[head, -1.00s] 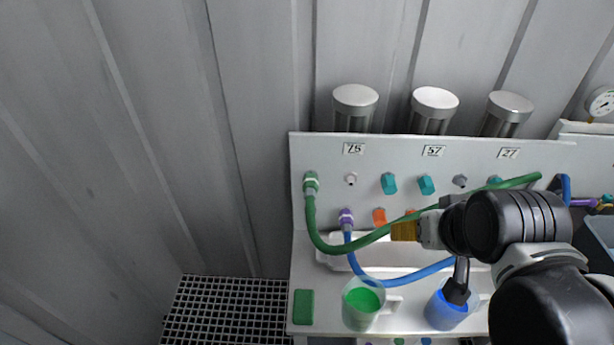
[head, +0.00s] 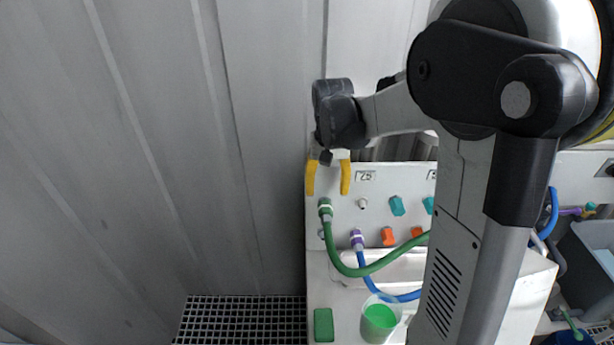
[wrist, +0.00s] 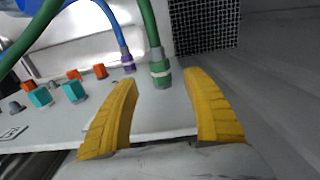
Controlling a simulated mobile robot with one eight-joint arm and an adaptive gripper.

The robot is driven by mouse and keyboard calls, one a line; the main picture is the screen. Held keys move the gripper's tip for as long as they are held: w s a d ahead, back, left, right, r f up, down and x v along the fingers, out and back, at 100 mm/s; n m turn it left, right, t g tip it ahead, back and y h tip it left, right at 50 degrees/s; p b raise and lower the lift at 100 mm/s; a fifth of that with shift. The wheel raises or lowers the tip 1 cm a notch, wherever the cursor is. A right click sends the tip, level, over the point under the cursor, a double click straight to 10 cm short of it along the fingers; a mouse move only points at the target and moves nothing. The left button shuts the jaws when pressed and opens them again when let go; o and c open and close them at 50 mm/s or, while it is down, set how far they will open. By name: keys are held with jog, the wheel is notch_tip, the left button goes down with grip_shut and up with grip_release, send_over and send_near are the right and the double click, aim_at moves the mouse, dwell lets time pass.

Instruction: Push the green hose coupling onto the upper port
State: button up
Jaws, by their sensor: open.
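The green hose coupling (head: 325,207), with a pale band, sits at the upper left of the white panel, where the upper port is. Its green hose (head: 345,267) hangs down and curves right. The port behind it is hidden, and I cannot tell how far on the coupling sits. My gripper (head: 328,178) is open and empty, its yellow fingers just above the coupling and apart from it. In the wrist view the coupling (wrist: 160,74) shows between and beyond the fingertips (wrist: 162,78), touching neither.
A purple coupling (head: 357,239) with a blue hose sits below right. A bare grey port (head: 362,204) and teal (head: 397,206) and orange (head: 388,236) fittings are to the right. A beaker of green liquid (head: 380,320) stands on the ledge. The corrugated wall (head: 150,150) is left.

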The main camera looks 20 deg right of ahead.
aim_at(326, 210)
notch_tip(326, 210, down, 10)
jog(key=b, duration=0.2)
jog(key=shift+b, duration=0.35)
jog(key=shift+s, duration=0.1)
grip_shut()
